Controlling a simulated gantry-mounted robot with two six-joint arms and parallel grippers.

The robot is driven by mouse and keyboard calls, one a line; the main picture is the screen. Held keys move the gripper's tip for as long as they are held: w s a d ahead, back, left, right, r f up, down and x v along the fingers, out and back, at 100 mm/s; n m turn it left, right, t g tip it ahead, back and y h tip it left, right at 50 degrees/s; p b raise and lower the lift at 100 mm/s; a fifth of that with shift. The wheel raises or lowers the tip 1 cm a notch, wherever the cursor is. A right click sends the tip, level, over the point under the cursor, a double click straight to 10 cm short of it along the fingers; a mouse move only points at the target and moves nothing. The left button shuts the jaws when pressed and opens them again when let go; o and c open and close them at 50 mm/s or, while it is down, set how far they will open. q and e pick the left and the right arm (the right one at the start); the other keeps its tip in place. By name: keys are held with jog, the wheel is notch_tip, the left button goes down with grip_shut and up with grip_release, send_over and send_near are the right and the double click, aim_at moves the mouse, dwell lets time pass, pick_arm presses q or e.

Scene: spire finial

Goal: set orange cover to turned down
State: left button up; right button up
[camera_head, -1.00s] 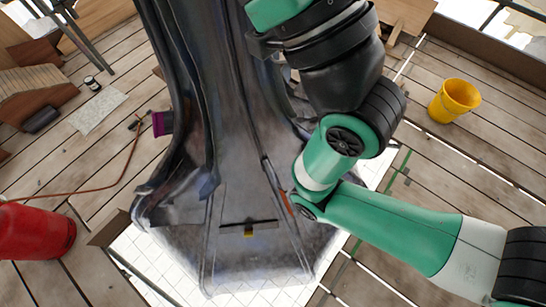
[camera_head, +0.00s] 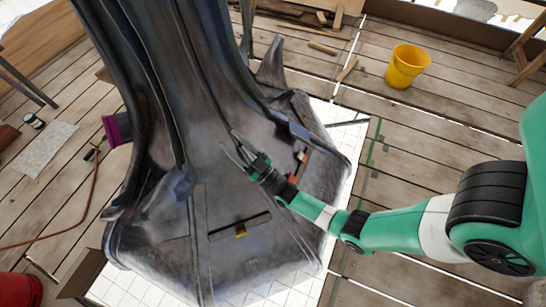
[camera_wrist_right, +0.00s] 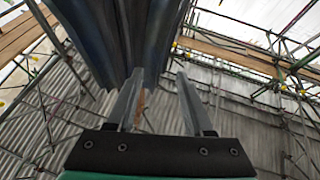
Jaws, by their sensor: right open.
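The dark, weathered spire finial (camera_head: 170,90) stands in the middle of the head view. A small orange part (camera_head: 303,157), which looks like the orange cover, sits on its right side face, partly hidden behind my right gripper and wrist. Whether it is turned up or down I cannot tell. My right gripper (camera_head: 238,151) is open and empty, in front of the finial, with its fingertips pointing up and left, past the orange part. In the right wrist view, the gripper's two fingers (camera_wrist_right: 160,82) are apart, and a thin orange-brown strip (camera_wrist_right: 140,106) shows by the left finger.
A slot with a yellow piece (camera_head: 241,232) is on the finial's front face, and a purple part (camera_head: 114,130) sticks out at its left. A yellow bucket (camera_head: 406,66) stands on the planks at upper right. A red container (camera_head: 20,290) is at lower left. Scaffolding fills the wrist view's background.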

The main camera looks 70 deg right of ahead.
jog(key=s+f+m+g+h+b, duration=0.1)
jog(key=s+f+g+b, duration=0.2)
jog(key=s+f, duration=0.9)
jog(key=s+f+m+g+h+b, duration=0.1)
jog(key=s+f+g+b, duration=0.2)
jog(key=s+f, duration=1)
pick_arm(q)
notch_tip(320, 180, down, 10)
jog(key=b, duration=0.1)
jog(key=shift+r+b, duration=0.2)
jog(key=shift+b, duration=0.15)
pick_arm(e)
jog(key=w+d+f, duration=0.1)
jog(key=w, duration=0.3)
jog(key=w+d+f, duration=0.1)
jog(key=w+d, duration=0.1)
jog(key=w, duration=0.3)
jog(key=w+d+f, duration=0.1)
jog(key=w, duration=0.4)
jog(key=shift+w+d+f, duration=0.15)
jog(key=shift+d+f, duration=0.1)
jog(key=shift+d, duration=0.1)
grip_shut()
pick_arm(q)
jog(key=shift+a, duration=0.1)
pick_arm(e)
jog(key=shift+a, duration=0.1)
jog(key=shift+f+g, duration=0.15)
jog(key=shift+g, duration=0.15)
